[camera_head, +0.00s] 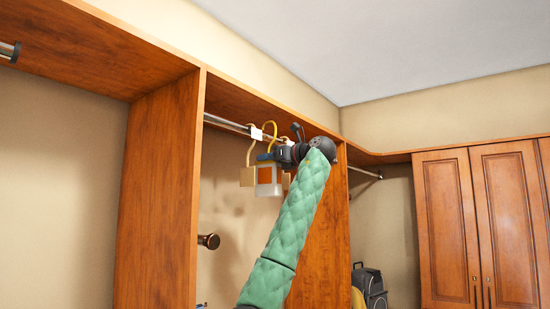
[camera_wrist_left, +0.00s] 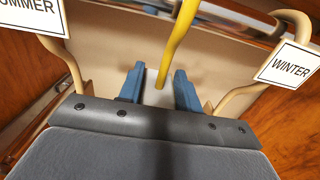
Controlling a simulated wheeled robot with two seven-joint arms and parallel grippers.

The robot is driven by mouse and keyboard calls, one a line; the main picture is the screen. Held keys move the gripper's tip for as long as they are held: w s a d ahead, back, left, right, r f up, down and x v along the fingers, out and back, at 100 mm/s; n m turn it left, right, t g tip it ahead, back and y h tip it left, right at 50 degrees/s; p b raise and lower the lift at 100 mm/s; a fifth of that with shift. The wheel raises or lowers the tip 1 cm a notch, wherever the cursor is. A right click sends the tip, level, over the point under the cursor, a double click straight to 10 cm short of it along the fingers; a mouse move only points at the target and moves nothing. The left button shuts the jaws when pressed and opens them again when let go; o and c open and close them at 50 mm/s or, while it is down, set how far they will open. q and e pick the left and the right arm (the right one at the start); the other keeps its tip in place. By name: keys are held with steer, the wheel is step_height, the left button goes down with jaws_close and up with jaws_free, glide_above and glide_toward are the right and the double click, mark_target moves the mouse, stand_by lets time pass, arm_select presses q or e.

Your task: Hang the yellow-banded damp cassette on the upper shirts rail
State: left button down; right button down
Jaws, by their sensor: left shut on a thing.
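My left gripper (camera_head: 268,156) is raised to the upper rail (camera_head: 226,124) in the open wooden bay. It is shut on the top of a cassette (camera_head: 268,189), a pale box with an orange panel, which hangs upright below it. The cassette's yellow hook (camera_head: 271,128) rises to rail height. In the left wrist view the blue fingers (camera_wrist_left: 158,90) sit either side of a pale piece below the yellow hook (camera_wrist_left: 180,38). I cannot tell whether the hook rests on the rail. My right gripper is not in view.
Beige hangers stand on both sides, with a SUMMER tag (camera_wrist_left: 35,15) left and a WINTER tag (camera_wrist_left: 289,65) right. Wooden panels (camera_head: 160,190) bound the bay. A dark bag (camera_head: 371,285) stands lower right.

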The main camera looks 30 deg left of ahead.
mark_target(267, 168)
arm_select(q)
steer(key=shift+a+f, duration=0.2)
steer(key=shift+a, duration=0.1)
steer(key=shift+f+b, duration=0.7)
steer(key=shift+w+f+b, duration=0.1)
steer(key=shift+f+b, duration=0.25)
steer(key=shift+f, duration=0.2)
steer(key=shift+a, duration=0.1)
steer(key=c, duration=0.9)
jaws_free()
steer(key=shift+f, duration=0.1)
